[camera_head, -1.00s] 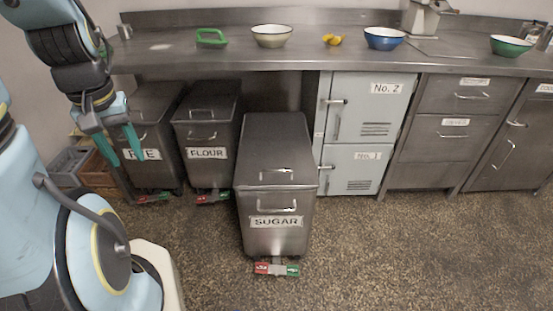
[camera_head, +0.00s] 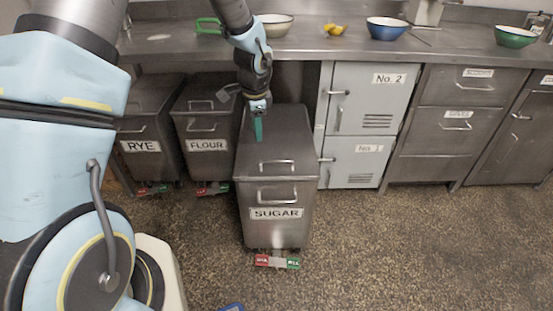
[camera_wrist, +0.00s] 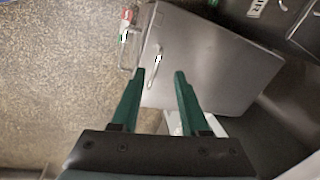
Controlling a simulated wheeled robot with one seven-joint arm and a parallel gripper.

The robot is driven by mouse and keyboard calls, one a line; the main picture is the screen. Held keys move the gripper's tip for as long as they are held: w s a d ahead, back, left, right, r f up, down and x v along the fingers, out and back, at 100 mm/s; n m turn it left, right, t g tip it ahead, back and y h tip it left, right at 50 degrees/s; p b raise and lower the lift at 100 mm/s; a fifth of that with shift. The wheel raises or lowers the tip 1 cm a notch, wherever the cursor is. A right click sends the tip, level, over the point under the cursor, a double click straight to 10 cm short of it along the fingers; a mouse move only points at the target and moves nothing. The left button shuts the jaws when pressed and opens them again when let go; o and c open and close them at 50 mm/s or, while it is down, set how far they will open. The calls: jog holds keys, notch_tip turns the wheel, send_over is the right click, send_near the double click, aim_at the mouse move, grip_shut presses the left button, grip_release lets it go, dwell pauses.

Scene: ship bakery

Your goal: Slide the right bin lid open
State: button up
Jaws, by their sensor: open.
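The right bin is the steel SUGAR bin (camera_head: 275,230), pulled out in front of the counter. Its flat lid (camera_head: 290,135) looks closed and has a bar handle (camera_head: 277,165) near the front edge. In the wrist view the lid (camera_wrist: 215,60) lies ahead, with its handle (camera_wrist: 156,66) just beyond the left fingertip. My gripper (camera_head: 257,130) hangs with teal fingers pointing down over the left part of the lid. In the wrist view the gripper (camera_wrist: 159,75) has its two fingers apart with nothing between them. I cannot tell its exact height above the lid.
The FLOUR bin (camera_head: 206,165) and RYE bin (camera_head: 143,165) stand at left under the counter (camera_head: 330,46). Grey lockers (camera_head: 352,160) stand to the right behind the SUGAR bin. A red and green pedal (camera_head: 277,261) sits at its foot.

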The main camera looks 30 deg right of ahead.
aim_at(277, 162)
jog(key=d+f+m, duration=0.1)
jog(key=d+f, duration=0.1)
jog(key=f, duration=0.2)
jog(key=d+f+m+p, duration=0.1)
jog(key=d+f, duration=0.1)
jog(key=f, duration=0.3)
jog(key=d+f, duration=0.2)
jog(key=f, duration=0.2)
jog(key=shift+w+d+f+m, duration=0.25)
jog(key=shift+d+f+m, duration=0.05)
jog(key=shift+f+m, duration=0.1)
grip_shut()
dwell(0.9)
